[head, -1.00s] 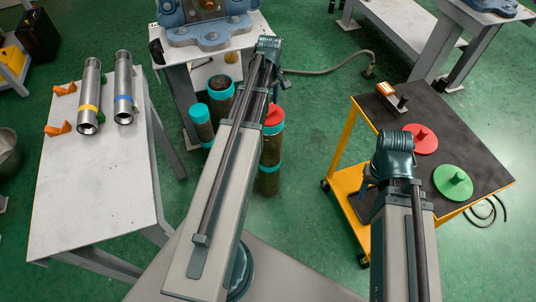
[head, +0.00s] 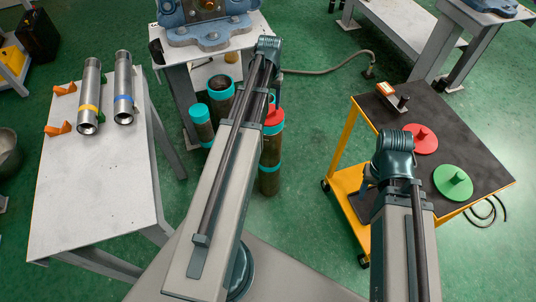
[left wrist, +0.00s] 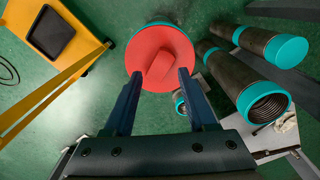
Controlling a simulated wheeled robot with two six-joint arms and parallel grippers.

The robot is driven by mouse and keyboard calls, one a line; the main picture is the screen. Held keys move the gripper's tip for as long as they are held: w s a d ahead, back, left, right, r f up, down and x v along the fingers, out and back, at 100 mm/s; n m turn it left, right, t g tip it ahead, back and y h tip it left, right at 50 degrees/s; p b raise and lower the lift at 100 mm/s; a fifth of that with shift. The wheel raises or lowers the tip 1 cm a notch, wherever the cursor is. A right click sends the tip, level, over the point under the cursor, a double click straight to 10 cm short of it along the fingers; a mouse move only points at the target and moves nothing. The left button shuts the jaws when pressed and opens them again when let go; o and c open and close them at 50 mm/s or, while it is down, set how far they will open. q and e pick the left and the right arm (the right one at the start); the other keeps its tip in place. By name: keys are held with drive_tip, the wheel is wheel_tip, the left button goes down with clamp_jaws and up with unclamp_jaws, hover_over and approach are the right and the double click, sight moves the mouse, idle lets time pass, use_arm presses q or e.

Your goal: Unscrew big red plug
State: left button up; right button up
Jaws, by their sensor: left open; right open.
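The big red plug (head: 274,119) sits on top of an upright dark pipe with teal bands, partly hidden behind my left arm in the head view. In the left wrist view the red plug (left wrist: 150,42) is a round disc with a raised bar across it. My left gripper (left wrist: 160,72) is open and empty, its two fingers apart at the near edge of the disc, on either side of the bar's line. In the head view my left gripper (head: 275,82) points down above the plug. My right gripper (head: 366,187) is mostly hidden beside the cart.
Teal-capped pipes (head: 201,125) stand left of the plug. A yellow cart (head: 349,140) at right carries another red plug (head: 424,140) and a green plug (head: 453,181). A grey table (head: 95,190) at left holds two metal tubes. A vise bench (head: 185,57) stands behind.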

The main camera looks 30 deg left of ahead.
use_arm(q)
drive_tip(key=m, duration=0.6)
drive_tip(key=shift+m, duration=0.3)
drive_tip(key=shift+f+b, duration=1.15)
drive_tip(key=shift+f, duration=0.05)
drive_tip(key=shift+r, duration=0.1)
clamp_jaws()
